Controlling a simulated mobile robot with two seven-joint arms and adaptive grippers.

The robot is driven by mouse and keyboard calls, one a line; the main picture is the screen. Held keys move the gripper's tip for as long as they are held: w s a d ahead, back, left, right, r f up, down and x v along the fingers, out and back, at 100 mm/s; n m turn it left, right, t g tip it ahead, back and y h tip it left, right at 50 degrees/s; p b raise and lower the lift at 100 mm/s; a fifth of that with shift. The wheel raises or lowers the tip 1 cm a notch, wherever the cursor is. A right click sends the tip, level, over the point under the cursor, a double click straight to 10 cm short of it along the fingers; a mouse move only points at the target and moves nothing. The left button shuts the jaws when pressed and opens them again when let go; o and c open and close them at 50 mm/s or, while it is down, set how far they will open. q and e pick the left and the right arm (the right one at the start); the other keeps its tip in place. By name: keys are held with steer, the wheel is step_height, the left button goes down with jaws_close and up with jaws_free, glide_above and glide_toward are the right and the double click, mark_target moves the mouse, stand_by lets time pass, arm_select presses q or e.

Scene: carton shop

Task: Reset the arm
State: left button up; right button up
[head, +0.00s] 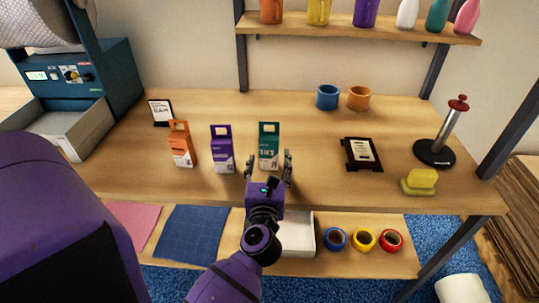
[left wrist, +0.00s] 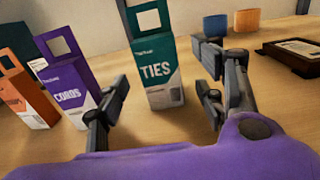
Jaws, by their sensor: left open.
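My left gripper (head: 267,172) is open, its two fingers apart, low over the front part of the table. In the left wrist view the fingers of this gripper (left wrist: 160,108) are spread to either side of a teal carton labelled TIES (left wrist: 160,72), which stands upright beyond them. The teal carton also shows in the head view (head: 269,147). I cannot tell whether a finger touches it. To its left stand a purple carton labelled CORDS (head: 222,150) and an orange carton (head: 181,145). My right gripper is not in view.
A black-framed card (head: 361,154), yellow sponges (head: 419,182) and a red-topped stand (head: 434,152) are on the right. Blue (head: 327,97) and orange (head: 358,98) cups stand behind. A blue machine (head: 85,75) is at left. A lower shelf (head: 390,263) holds tape rolls.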

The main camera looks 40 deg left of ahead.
arm_select(q)
steer(key=shift+s+d, duration=0.25)
steer(key=shift+s, duration=0.2)
